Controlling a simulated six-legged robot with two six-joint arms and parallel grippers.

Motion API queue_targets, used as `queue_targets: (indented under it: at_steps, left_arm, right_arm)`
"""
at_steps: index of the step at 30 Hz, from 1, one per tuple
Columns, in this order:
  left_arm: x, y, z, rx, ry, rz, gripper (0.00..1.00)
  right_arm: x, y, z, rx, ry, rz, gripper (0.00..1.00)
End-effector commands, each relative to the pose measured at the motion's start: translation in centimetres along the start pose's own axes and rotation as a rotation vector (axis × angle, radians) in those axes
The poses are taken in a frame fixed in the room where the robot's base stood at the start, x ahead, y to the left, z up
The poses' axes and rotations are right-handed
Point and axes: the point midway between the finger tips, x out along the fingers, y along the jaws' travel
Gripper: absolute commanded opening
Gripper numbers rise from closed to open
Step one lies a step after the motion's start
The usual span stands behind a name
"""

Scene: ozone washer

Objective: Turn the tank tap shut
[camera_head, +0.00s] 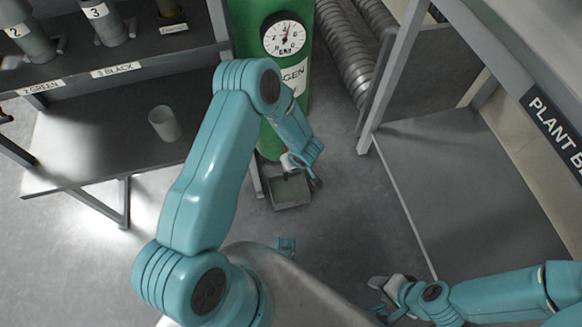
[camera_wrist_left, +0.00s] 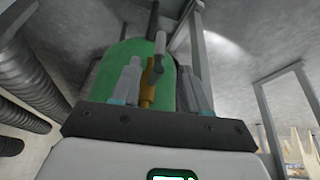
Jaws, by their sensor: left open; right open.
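The green tank (camera_head: 245,20) stands upright at the back, with a round dial (camera_head: 285,36) and a white label on its front. In the left wrist view the tank (camera_wrist_left: 118,62) is behind my left gripper (camera_wrist_left: 160,70). The tap, a brass stem (camera_wrist_left: 147,94) with a grey lever (camera_wrist_left: 159,52), shows between the two open fingers there; I cannot tell whether they touch it. In the head view my left gripper (camera_head: 302,168) is low before the tank, and I cannot make out the tap. My right gripper (camera_head: 377,295) is open and empty at lower right.
A small grey tray (camera_head: 290,192) is below my left gripper. A shelf (camera_head: 75,150) at left holds a pale cup (camera_head: 164,123) and labelled cylinders. A grey bench (camera_head: 470,190) is at right, and ribbed hoses (camera_head: 352,60) stand behind. The floor between tank and bench is clear.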

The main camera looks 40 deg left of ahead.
Motion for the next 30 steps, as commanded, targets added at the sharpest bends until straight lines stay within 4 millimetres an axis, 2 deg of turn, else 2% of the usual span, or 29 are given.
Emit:
queue_targets:
  at_steps: [1,3,9,14,22,26,30]
  left_arm:
    - [1.8,0.0,0.2,-0.001,0.000,-0.002,0.45]
    - [3.2,0.1,0.2,0.000,0.000,-0.001,0.45]
    - [6.1,0.3,0.2,0.001,0.000,0.001,0.45]
    - [7.0,0.4,0.2,0.004,0.000,0.001,0.45]
    - [7.0,0.5,0.1,0.003,0.000,0.002,0.45]
    - [7.0,0.5,0.1,0.003,0.000,0.001,0.02]
    - [7.0,0.5,0.1,0.003,0.000,0.001,0.00]
  right_arm:
    - [0.9,0.3,0.0,0.000,0.000,0.000,0.43]
    - [1.4,0.5,0.0,0.000,0.000,0.000,0.43]
    - [2.3,0.8,-0.1,0.000,0.000,0.000,0.43]
    - [2.5,0.9,-0.1,0.000,0.000,0.000,0.43]
    - [2.5,0.9,-0.1,0.000,0.000,0.000,0.43]
    - [2.5,0.9,-0.1,0.000,0.000,0.000,0.43]
    - [2.5,0.9,-0.1,0.000,0.000,0.000,0.43]
